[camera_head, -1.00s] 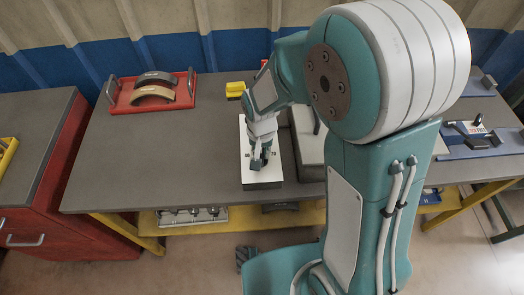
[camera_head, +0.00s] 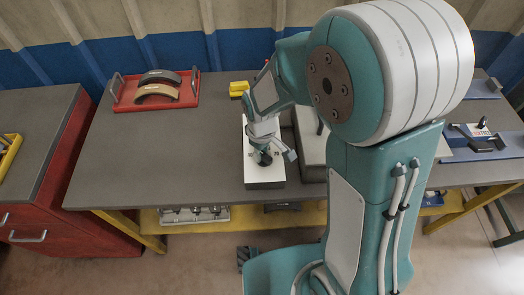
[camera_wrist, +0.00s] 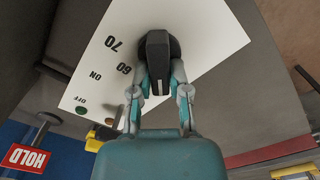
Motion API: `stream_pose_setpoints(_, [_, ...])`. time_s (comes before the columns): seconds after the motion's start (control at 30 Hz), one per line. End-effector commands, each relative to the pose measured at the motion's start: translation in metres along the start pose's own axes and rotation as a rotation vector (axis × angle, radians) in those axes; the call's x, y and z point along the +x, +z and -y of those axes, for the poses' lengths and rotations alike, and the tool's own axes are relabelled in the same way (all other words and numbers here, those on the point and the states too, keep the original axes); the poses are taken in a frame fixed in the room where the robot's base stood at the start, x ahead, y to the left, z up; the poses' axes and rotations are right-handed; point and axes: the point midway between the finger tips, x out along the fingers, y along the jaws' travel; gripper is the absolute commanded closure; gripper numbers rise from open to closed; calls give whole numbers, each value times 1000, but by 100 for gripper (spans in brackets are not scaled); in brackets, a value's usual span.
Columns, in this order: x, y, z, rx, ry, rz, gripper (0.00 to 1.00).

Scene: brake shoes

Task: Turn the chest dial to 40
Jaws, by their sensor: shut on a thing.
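The chest dial is a black knob (camera_wrist: 157,48) on a white box with a white top face (camera_head: 265,180). In the wrist view, the white face carries the marks 70, 60, ON and OFF on the left of the knob. Other marks are hidden or out of view. My gripper (camera_wrist: 158,74) is shut on the knob, with one finger on each side of it. In the head view my gripper (camera_head: 263,152) is over the middle of the white box and mostly covers the knob. I cannot tell which number the dial points to.
The box stands near the front edge of a grey table (camera_head: 190,150). A red tray (camera_head: 125,102) with two curved brake shoes lies at the back left, and a yellow block (camera_head: 239,88) behind the box. A grey box (camera_head: 312,150) stands close on the right.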

Motion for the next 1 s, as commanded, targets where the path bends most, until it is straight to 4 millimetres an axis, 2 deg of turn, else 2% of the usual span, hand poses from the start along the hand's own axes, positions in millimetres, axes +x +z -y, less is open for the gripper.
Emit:
stream_pose_setpoints(0.4, [-2,-2,1,-237,5,-8,100])
stream_pose_setpoints(1.0, [-2,-2,1,-289,6,-9,100])
